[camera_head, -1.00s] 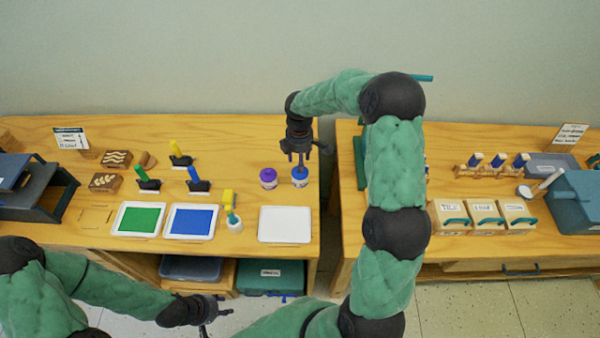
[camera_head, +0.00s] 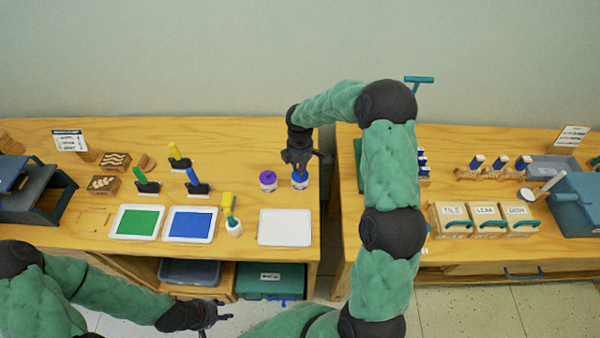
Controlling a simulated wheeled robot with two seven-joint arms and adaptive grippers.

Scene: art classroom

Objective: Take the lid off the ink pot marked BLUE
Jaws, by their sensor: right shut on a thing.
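An ink pot with a blue lid (camera_head: 300,185) stands near the right end of the left table. My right gripper (camera_head: 299,173) points down over it, shut on the blue lid, and hides part of the lid. The pot's label is too small to read. A second ink pot with a purple lid (camera_head: 268,181) stands just to its left, apart from the gripper. My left gripper (camera_head: 212,318) is low in front of the left table, away from the pots; its fingers are too small to judge.
A white tray (camera_head: 285,239), a blue ink tray (camera_head: 190,236) and a green ink tray (camera_head: 137,234) lie along the table front. A white jar (camera_head: 234,228) with a yellow tool stands between. A gap separates the right table (camera_head: 400,262), holding labelled boxes (camera_head: 487,230).

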